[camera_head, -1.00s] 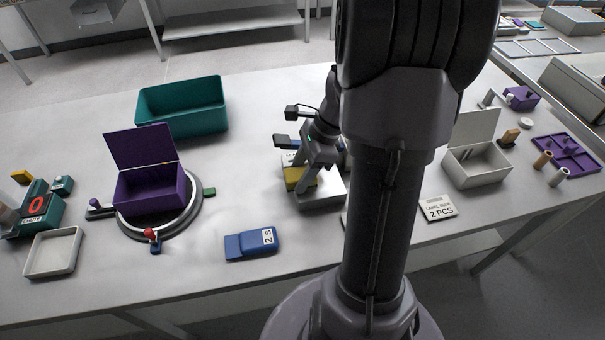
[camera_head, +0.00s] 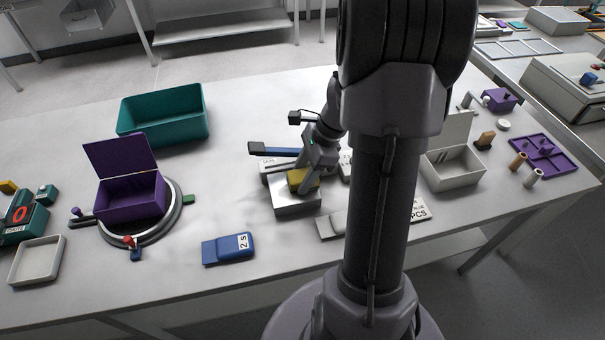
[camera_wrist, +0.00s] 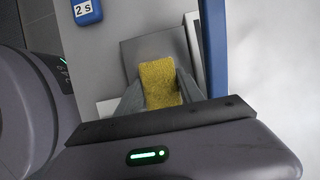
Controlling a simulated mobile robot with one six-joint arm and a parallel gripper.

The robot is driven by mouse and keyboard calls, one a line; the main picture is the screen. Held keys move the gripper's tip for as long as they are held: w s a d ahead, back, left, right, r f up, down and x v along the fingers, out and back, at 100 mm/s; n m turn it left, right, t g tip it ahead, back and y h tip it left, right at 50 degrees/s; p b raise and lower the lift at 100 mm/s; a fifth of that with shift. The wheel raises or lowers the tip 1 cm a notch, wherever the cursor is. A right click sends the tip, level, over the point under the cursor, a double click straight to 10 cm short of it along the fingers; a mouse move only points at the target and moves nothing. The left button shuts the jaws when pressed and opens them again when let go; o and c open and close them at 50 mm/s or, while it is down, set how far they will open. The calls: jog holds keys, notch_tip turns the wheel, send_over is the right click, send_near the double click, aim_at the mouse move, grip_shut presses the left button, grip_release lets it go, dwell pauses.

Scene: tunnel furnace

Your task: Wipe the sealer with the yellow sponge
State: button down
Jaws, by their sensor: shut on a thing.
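The yellow sponge (camera_head: 303,180) is between the fingers of my gripper (camera_head: 308,184), which is shut on it. The sponge also shows in the wrist view (camera_wrist: 159,84), between both fingers. It is over the grey metal top of the sealer (camera_head: 296,201); whether it presses on that top I cannot tell. The sealer has a blue bar (camera_head: 278,151) at its back, seen as a blue strip (camera_wrist: 214,45) along the right in the wrist view. My arm hides part of the sealer's right side.
A blue block marked "2 S" (camera_head: 229,248) lies left of the sealer. A purple open box (camera_head: 131,197) stands on a round turntable, with a teal bin (camera_head: 163,117) behind. A pale open box (camera_head: 453,165) is on the right.

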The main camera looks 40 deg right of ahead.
aim_at(295, 177)
jog(key=r, duration=0.1)
jog(key=r+p, duration=0.1)
jog(key=r, duration=0.1)
jog(key=shift+w+a+r, duration=0.1)
jog(key=shift+a+r, duration=0.15)
notch_tip(295, 177, up, 5)
jog(key=p, duration=0.4)
jog(key=shift+f+p, duration=0.15)
jog(key=shift+p, duration=0.15)
jog(key=shift+w+d, duration=0.1)
